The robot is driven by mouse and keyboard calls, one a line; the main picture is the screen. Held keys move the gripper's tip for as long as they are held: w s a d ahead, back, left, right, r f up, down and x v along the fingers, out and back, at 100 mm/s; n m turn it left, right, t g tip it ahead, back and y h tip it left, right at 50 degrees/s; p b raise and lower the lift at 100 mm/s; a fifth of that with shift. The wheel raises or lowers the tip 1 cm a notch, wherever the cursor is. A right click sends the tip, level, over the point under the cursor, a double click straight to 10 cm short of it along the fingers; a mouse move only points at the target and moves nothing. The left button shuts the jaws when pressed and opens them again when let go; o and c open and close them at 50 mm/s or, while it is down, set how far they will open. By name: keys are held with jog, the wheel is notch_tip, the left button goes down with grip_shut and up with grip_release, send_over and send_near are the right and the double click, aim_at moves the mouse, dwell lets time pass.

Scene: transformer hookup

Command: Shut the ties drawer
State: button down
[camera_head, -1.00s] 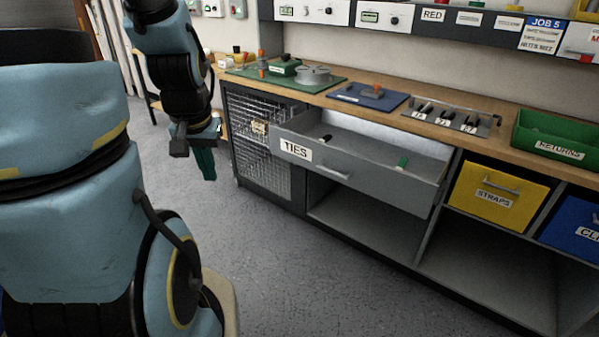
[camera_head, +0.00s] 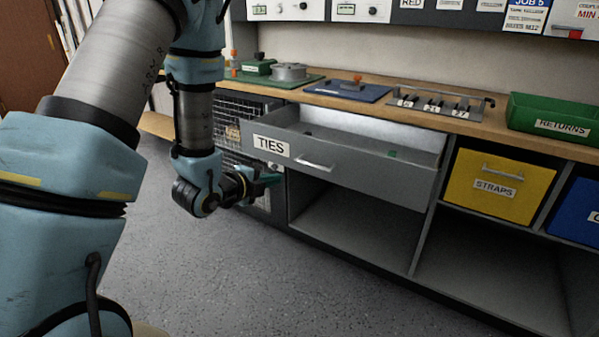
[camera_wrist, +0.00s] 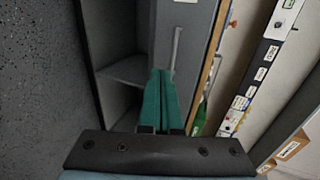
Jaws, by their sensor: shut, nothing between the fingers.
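The grey ties drawer (camera_head: 355,177) stands pulled out under the worktop, with a TIES label (camera_head: 271,146) and a bar handle (camera_head: 314,163) on its front. A small green item (camera_head: 392,154) lies inside it. My gripper (camera_head: 272,181) is in front of the drawer's left end, below the label. In the wrist view my gripper's teal fingers (camera_wrist: 160,76) are together and empty, pointing towards the drawer front (camera_wrist: 187,18) and its handle (camera_wrist: 175,48). The fingertips appear close to the front, but I cannot tell whether they touch it.
An open shelf space (camera_head: 355,225) is below the drawer. A wire-mesh door (camera_head: 232,131) is to its left, and a yellow STRAPS bin (camera_head: 497,185) to its right. A green RETURNS tray (camera_head: 558,128) sits on the worktop (camera_head: 470,125). The floor (camera_head: 270,280) in front is clear.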

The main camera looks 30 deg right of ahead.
jog(key=r+p+x, duration=0.2)
jog(key=x, duration=1)
jog(key=shift+w+d, duration=0.2)
jog(key=shift+d, duration=0.2)
jog(key=shift+d, duration=0.1)
